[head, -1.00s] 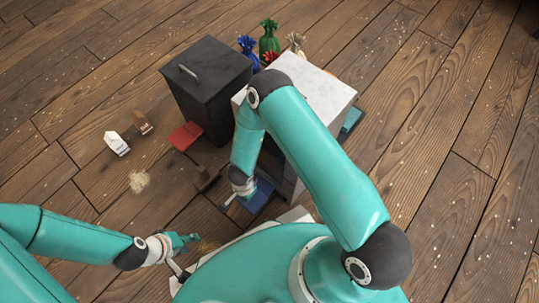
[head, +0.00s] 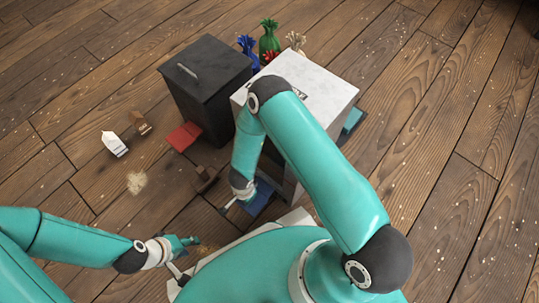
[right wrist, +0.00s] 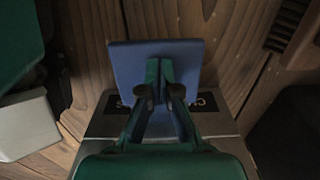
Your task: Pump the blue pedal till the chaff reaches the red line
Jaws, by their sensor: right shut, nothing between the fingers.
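The blue pedal (head: 261,197) sits low at the front of the white-topped machine (head: 325,95). In the right wrist view the blue pedal (right wrist: 185,58) is a flat square plate beside a dark printed label. My right gripper (right wrist: 160,92) is shut and empty, its fingertips over the pedal; I cannot tell whether they touch it. In the head view my right arm hides much of the machine. I see no red line and no chaff level. My left gripper (head: 190,241) is low over the floor at the lower left, away from the pedal; its finger opening is unclear.
A black lidded bin (head: 208,85) stands left of the machine, with a red pedal (head: 184,136) at its foot. A teal piece (head: 352,120) shows at the machine's right. Tied sacks (head: 269,40) stand behind. A carton (head: 114,144) and a pale heap (head: 137,183) lie on the floor.

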